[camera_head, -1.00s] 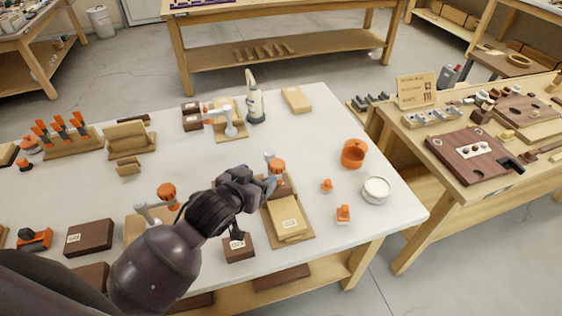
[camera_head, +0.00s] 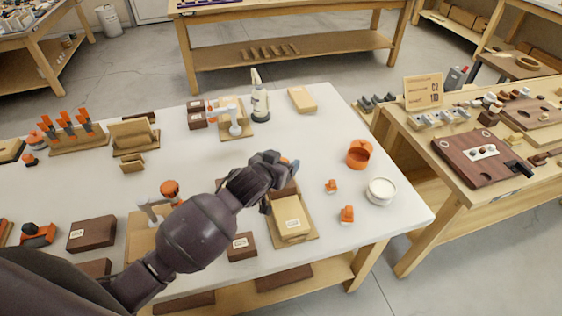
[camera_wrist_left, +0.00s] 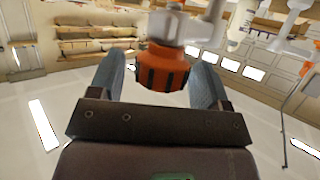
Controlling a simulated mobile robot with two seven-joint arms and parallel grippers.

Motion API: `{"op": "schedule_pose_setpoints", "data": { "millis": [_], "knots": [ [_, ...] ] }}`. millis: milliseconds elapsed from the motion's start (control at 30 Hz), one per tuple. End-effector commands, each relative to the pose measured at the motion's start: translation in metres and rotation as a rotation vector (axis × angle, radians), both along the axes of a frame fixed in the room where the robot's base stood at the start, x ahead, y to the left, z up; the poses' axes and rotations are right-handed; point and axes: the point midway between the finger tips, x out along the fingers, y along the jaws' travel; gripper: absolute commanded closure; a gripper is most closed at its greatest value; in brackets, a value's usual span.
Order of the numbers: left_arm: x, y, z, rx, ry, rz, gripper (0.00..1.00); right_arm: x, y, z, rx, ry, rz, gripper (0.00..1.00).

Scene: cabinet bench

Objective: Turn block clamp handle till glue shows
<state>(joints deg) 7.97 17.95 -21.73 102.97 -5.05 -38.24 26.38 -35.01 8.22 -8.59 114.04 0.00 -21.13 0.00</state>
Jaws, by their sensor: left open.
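The block clamp sits on a light wooden board (camera_head: 290,222) near the front right of the white bench. A labelled tan block (camera_head: 292,212) lies on the board, with a dark brown block (camera_head: 284,190) behind it. In the head view my left gripper (camera_head: 289,164) covers the clamp's handle. In the left wrist view the orange ribbed handle (camera_wrist_left: 163,68) stands between my two blue-grey fingers, with a white metal part above it. The fingers are open, with one on each side of the handle. I cannot see any glue. My right gripper is out of view.
Another clamp with an orange knob (camera_head: 169,188) stands left of my forearm. A brown block (camera_head: 242,246) lies beside the board. An orange cup (camera_head: 359,153), a white tub (camera_head: 380,191) and small orange pieces (camera_head: 346,215) stand to the right.

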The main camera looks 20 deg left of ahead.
Motion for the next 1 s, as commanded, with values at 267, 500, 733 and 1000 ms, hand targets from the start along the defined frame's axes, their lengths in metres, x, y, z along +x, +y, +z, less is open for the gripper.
{"op": "schedule_pose_setpoints", "data": {
  "millis": [267, 500, 733, 1000],
  "knots": [
    [0.000, 0.000, 0.000, 0.000, 0.000, 0.000, 0.42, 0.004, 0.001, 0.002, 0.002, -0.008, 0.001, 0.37],
    [0.000, 0.000, 0.000, 0.000, 0.000, 0.000, 0.78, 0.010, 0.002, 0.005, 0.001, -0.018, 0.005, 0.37],
    [0.000, 0.000, 0.001, -0.001, 0.000, -0.015, 0.79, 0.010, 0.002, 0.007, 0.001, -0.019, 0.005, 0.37],
    [0.000, 0.001, 0.002, 0.003, 0.001, -0.114, 0.79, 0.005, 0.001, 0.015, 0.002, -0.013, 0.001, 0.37]
  ]
}}
